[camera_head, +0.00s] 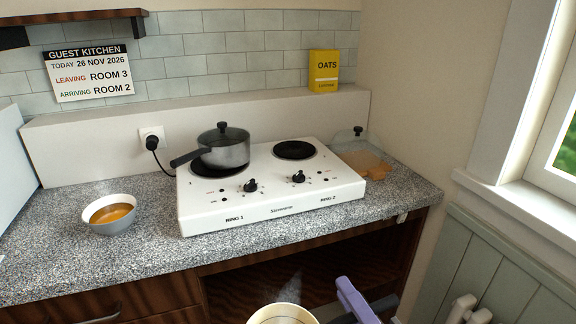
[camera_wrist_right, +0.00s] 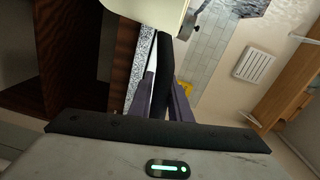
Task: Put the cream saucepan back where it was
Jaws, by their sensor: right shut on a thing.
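The cream saucepan (camera_head: 282,308) shows only in part at the bottom edge of the head view, in front of the counter. Its pale rim is up and its lower part is out of frame. In the right wrist view its cream side (camera_wrist_right: 150,10) is at the top, with a dark handle (camera_wrist_right: 162,65) running down from it. My right gripper (camera_wrist_right: 164,92) is shut on that handle; a purple finger also shows in the head view. The white two-ring hob (camera_head: 275,213) stands on the counter; its right ring (camera_head: 294,150) is bare. My left gripper is out of view.
A grey lidded saucepan (camera_head: 224,150) sits on the left ring, handle toward the left. A bowl of orange-brown food (camera_head: 96,226) stands left of the hob. A clear lid (camera_head: 347,138) and a brown board (camera_head: 376,172) lie at right. An open shelf (camera_head: 300,268) is under the counter.

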